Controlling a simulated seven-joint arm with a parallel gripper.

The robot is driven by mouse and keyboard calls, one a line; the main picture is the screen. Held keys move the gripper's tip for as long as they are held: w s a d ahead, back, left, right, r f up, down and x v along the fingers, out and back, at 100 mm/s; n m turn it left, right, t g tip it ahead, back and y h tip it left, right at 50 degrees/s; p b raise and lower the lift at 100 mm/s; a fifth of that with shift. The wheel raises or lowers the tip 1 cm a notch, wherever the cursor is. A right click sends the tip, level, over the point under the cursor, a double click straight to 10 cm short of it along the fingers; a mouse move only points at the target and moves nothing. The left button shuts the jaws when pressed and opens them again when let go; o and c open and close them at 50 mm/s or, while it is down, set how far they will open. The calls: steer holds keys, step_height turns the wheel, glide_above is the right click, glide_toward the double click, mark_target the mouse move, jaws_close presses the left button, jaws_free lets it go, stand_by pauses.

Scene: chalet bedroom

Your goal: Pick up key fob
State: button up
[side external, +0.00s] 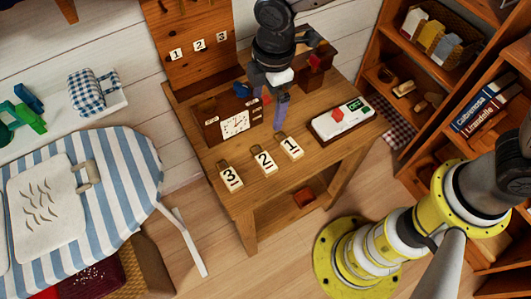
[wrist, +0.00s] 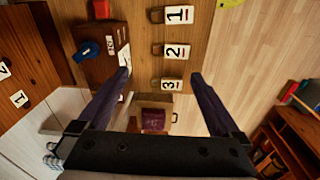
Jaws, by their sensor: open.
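Three white numbered tags with brown tops, which look like the key fobs, lie in a row on the wooden table (side external: 215,160): tag 3 (side external: 231,179), tag 2 (side external: 265,163) and tag 1 (side external: 291,148). The wrist view also shows tag 1 (wrist: 180,15), tag 2 (wrist: 176,52) and tag 3 (wrist: 171,85). My gripper (side external: 272,108) is open and empty above the table, behind the row in the side view. In the wrist view its fingers (wrist: 160,74) are spread wide, with tag 3 appearing between the tips. I cannot tell its exact height.
A wooden clock box (side external: 210,131) stands left of my gripper; a tray (side external: 324,134) with a red piece lies to the right. A board (side external: 190,75) with numbers rises behind. A striped ironing board (side external: 110,200) is at left, shelves (side external: 375,50) at right.

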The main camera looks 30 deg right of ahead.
step_height(320, 180, down, 4)
steer(key=s+a+r, duration=0.1)
steer(key=s+a, duration=0.1)
glide_above(265, 161)
steer(key=shift+n+g, duration=0.3)
steer(key=shift+n, duration=0.1)
step_height(265, 161, down, 9)
steer(key=shift+w+d+r, duration=0.1)
steer(key=shift+d+r, duration=0.05)
steer(key=shift+r, duration=0.05)
steer(key=shift+f, duration=2.7)
steer(key=c, duration=1.2)
